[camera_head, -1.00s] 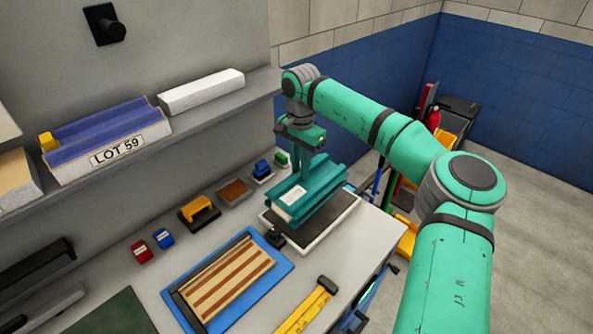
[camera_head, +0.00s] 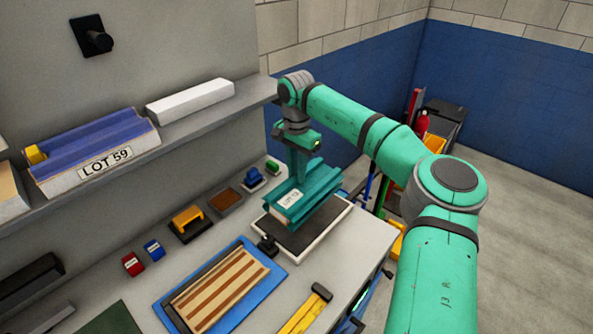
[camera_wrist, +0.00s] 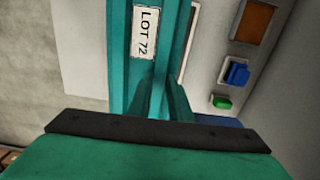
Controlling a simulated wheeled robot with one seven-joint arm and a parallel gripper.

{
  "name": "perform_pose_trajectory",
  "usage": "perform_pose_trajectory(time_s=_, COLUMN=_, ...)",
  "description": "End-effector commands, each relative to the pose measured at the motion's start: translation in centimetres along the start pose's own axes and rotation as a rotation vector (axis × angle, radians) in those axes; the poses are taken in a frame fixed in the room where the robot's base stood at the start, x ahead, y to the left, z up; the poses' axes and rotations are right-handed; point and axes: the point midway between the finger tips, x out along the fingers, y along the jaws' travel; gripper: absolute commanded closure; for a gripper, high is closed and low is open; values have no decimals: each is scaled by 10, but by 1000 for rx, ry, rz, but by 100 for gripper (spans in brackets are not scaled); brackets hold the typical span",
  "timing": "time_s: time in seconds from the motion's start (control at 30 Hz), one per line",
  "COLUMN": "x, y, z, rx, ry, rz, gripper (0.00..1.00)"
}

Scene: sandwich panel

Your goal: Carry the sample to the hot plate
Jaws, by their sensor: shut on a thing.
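The sample is a teal ribbed panel block (camera_head: 318,192) with a white label; the label reads LOT 72 in the wrist view, where the sample (camera_wrist: 118,60) runs up from the fingers. My gripper (camera_head: 300,172) is shut on its upper part. The sample is over the hot plate, a flat dark slab with a pale rim (camera_head: 322,243), and covers its back part. Whether the underside touches the plate or hangs just above it I cannot tell. In the wrist view my gripper's fingers (camera_wrist: 160,100) reach onto the sample.
A small black knob block (camera_head: 267,246) sits at the plate's front left corner. A blue tray (camera_head: 272,272) with a striped panel and a yellow-handled tool (camera_head: 305,312) lie in front. Small blocks line the wall side. A shelf (camera_head: 205,113) holds a LOT 59 panel (camera_head: 95,150).

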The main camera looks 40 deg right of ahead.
Motion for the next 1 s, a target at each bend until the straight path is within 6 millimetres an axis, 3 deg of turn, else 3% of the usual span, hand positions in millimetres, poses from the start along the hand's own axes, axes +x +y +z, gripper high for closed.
perform_pose_trajectory(time_s=0.7, x=24, y=0, z=0, rx=17, ry=0, rz=0, gripper=100)
perform_pose_trajectory(time_s=1.0, x=26, y=0, z=0, rx=18, ry=0, rz=0, gripper=100)
